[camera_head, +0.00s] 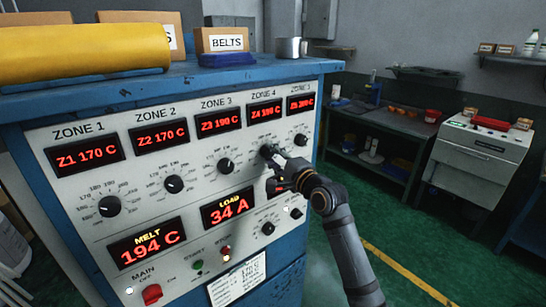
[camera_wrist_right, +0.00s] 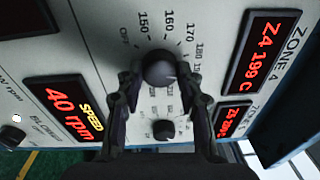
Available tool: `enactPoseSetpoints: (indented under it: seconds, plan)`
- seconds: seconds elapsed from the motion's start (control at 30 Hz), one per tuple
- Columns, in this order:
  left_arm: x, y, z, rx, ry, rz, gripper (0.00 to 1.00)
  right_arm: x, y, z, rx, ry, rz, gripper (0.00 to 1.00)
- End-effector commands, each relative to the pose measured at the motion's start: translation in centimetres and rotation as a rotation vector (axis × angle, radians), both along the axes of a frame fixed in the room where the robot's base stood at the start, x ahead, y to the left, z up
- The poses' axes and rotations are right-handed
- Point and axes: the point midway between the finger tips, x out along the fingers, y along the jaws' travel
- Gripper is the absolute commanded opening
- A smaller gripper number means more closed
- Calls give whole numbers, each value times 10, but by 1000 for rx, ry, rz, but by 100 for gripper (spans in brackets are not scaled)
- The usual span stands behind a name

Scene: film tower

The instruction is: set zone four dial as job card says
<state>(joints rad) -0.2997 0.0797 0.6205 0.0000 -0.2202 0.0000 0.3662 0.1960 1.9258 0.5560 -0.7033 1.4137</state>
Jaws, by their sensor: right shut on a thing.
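The zone four dial (camera_head: 265,150) is a black knob on the white panel below the zone four display (camera_head: 265,113), whose red digits look like Z4 199 C in the wrist view. My right gripper (camera_head: 271,161) is at this dial. In the wrist view its fingers lie on both sides of the black knob (camera_wrist_right: 160,66), shut on it. Scale marks from OFF through 150, 160 and 170 show around it; its pointer cannot be made out. The job card (camera_head: 238,282) is a white sheet low on the panel, its small print mostly unreadable. My left gripper is not in view.
The zone three dial (camera_head: 225,166) is left of my gripper and the zone five dial (camera_head: 300,139) is right of it. A red load display (camera_head: 229,207) sits lower left. A workbench (camera_head: 375,127) stands behind at right, with open green floor before it.

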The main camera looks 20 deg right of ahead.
Motion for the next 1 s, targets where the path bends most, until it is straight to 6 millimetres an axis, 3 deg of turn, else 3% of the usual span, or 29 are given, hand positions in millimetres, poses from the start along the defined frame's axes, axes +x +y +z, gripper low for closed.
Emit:
enactPoseSetpoints:
  seconds: [0.43,0.47,0.6,1.0]
  plan:
    - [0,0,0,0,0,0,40,0,0,-2,-12,2,0,5]
    - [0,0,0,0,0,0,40,0,0,-2,-12,2,0,39]
    - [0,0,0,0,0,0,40,0,0,-2,-11,0,0,58]
    - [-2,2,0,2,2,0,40,-8,-4,-1,-14,-2,-1,60]
